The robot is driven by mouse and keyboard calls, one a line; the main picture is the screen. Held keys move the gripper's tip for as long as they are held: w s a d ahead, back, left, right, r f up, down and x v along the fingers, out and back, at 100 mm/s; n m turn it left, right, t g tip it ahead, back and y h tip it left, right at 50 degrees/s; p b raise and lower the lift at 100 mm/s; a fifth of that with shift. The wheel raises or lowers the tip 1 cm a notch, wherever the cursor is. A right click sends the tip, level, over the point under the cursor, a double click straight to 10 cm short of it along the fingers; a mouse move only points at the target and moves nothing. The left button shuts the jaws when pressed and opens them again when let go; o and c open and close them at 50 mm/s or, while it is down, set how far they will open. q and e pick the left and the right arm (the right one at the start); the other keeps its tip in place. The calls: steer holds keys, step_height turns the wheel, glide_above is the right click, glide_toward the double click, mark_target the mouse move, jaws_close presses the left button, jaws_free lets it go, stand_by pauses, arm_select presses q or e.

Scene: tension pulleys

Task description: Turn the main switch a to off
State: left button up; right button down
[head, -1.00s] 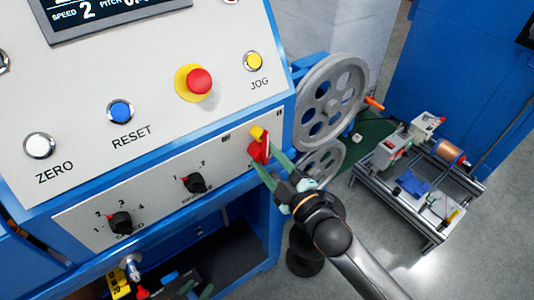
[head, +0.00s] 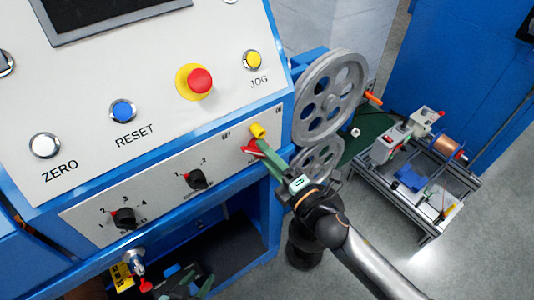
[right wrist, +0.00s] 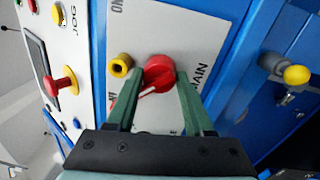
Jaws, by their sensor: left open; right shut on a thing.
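The main switch (head: 251,147) is a red rotary handle at the right end of the lower white panel, below a small yellow cylinder (head: 258,131). In the head view its red end points left, toward the side with the OFF mark. In the right wrist view the red handle (right wrist: 158,72) sits between the green fingers of my right gripper (right wrist: 158,80), and its white line points to the lower left. My right gripper (head: 265,150) is shut on the handle.
The screen (head: 110,15) is dark. A red mushroom button (head: 200,80) and a yellow JOG button (head: 253,60) sit above the switch. Two black knobs (head: 196,179) (head: 124,218) are to its left. Grey pulleys (head: 328,95) stand close on the right.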

steer(key=shift+s+a+n, duration=0.15)
steer(key=shift+a+n, duration=0.05)
steer(key=shift+n, duration=0.4)
steer(key=shift+c, duration=1.4)
jaws_free()
steer(key=shift+d, duration=0.1)
